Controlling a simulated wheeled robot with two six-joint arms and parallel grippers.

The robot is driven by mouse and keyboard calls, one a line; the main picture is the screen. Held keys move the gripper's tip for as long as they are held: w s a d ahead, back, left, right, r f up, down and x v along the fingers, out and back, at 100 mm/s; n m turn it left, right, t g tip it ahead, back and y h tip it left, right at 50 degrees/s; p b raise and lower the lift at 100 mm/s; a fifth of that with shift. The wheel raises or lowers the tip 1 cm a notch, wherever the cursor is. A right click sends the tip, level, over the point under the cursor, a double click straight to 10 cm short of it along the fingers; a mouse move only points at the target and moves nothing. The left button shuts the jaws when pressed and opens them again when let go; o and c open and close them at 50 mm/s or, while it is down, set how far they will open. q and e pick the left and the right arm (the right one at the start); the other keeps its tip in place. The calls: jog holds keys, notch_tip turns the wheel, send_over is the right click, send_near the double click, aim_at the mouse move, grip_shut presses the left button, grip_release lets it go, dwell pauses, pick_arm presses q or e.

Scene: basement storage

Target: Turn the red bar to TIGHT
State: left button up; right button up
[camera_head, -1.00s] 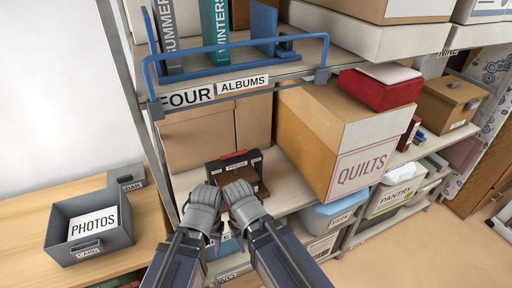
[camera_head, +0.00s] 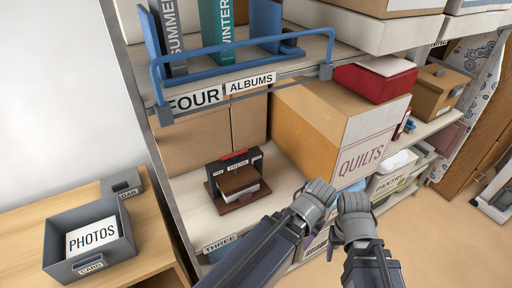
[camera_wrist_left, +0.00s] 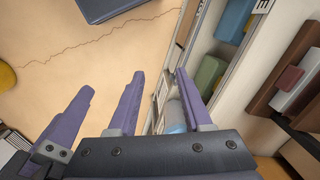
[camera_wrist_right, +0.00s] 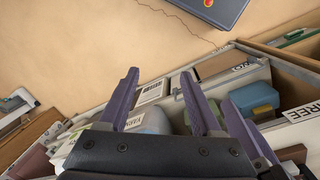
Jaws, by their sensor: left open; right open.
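The red bar (camera_head: 233,155) lies across the top of a small black press (camera_head: 252,161) on the middle shelf. The press has brown boards (camera_head: 238,180) in front; its small white labels are mostly too small to read. My left gripper (camera_head: 315,203) and right gripper (camera_head: 354,218) are side by side, right of and nearer than the press, apart from it. Each shows two spread, empty purple fingers in its own wrist view, left (camera_wrist_left: 159,75) and right (camera_wrist_right: 158,75). Another purple finger, apparently the other gripper's, shows in each wrist view.
A QUILTS box (camera_head: 340,120) stands right of the press, with a red box (camera_head: 376,82) on top. The shelf above has a blue rail (camera_head: 240,52). A grey PHOTOS bin (camera_head: 90,240) sits on the wooden table at left. Floor (camera_head: 440,235) at right is clear.

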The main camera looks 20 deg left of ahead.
pick_arm(q)
jog(key=w+a+r+n+t+h+p, duration=0.1)
jog(key=w+a+r+n+h+p, duration=0.1)
jog(key=w+a+r+n+p, duration=0.6)
pick_arm(e)
jog(key=o, duration=0.5)
notch_tip(320, 180, up, 7)
jog(key=shift+d+f+b, duration=0.1)
jog(key=shift+f+b, duration=0.05)
jog(key=shift+b, duration=0.85)
jog(key=shift+c, duration=0.2)
pick_arm(q)
jog(key=n+t+p, duration=0.4)
jog(key=n+p, duration=0.6)
jog(key=n, duration=1.3)
send_near(239, 152)
pick_arm(e)
notch_tip(239, 152, up, 10)
pick_arm(q)
jog(key=b+x, duration=0.7)
jog(key=x, duration=0.1)
jog(key=shift+a, duration=0.2)
pick_arm(e)
notch_tip(239, 152, down, 7)
pick_arm(q)
grip_shut()
